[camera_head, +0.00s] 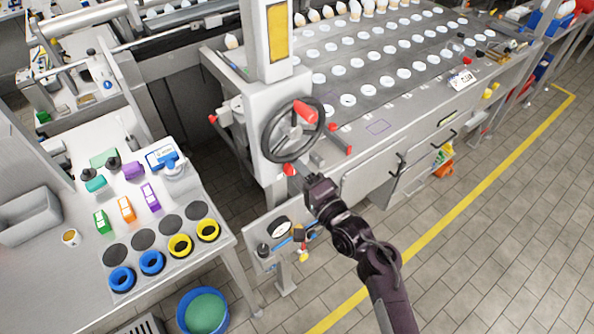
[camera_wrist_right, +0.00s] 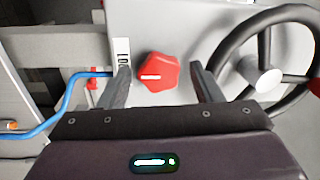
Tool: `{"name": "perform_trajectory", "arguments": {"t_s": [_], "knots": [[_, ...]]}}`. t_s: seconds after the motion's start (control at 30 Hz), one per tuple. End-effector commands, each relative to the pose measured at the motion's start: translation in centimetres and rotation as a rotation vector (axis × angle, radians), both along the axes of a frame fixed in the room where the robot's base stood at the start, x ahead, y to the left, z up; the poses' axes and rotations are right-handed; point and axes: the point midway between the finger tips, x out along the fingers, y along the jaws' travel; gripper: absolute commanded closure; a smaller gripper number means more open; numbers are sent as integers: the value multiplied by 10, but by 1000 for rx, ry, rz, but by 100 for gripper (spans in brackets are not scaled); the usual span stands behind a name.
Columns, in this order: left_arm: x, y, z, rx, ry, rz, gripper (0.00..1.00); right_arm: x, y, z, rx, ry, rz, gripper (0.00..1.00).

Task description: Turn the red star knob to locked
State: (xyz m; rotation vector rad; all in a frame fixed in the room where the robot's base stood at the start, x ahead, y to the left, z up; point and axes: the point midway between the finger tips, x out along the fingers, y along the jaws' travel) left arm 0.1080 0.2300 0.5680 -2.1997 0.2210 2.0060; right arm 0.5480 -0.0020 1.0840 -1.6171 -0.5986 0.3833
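The red star knob (camera_wrist_right: 160,70) sits on a light grey panel in the middle of the right wrist view, with a short white mark lying roughly level across its face. My right gripper (camera_wrist_right: 161,74) is open, its two dark fingers on either side of the knob with gaps between. Whether the fingertips reach to the knob's depth I cannot tell. In the head view the knob (camera_head: 290,169) shows as a small red spot below the handwheel, just beyond my right gripper (camera_head: 306,180). A small label strip (camera_wrist_right: 121,50) is left of the knob. My left gripper is not in view.
A black handwheel (camera_head: 268,133) with a red grip is close above the knob; in the right wrist view it (camera_wrist_right: 224,48) stands just right of the fingers. A blue hose (camera_wrist_right: 62,104) runs at left. A table (camera_head: 70,290) with coloured parts stands left.

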Motion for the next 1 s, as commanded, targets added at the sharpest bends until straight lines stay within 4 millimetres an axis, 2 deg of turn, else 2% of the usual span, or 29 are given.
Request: {"name": "perform_trajectory", "arguments": {"t_s": [0.27, 0.7, 1.0], "knots": [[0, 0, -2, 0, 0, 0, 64, -3, -2, -3, -2, 2, 0, 41], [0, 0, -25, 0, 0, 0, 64, -56, -40, -10, -2, 1, 0, 41], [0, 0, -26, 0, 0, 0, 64, -63, -46, -8, 0, 0, 1, 41]]}}
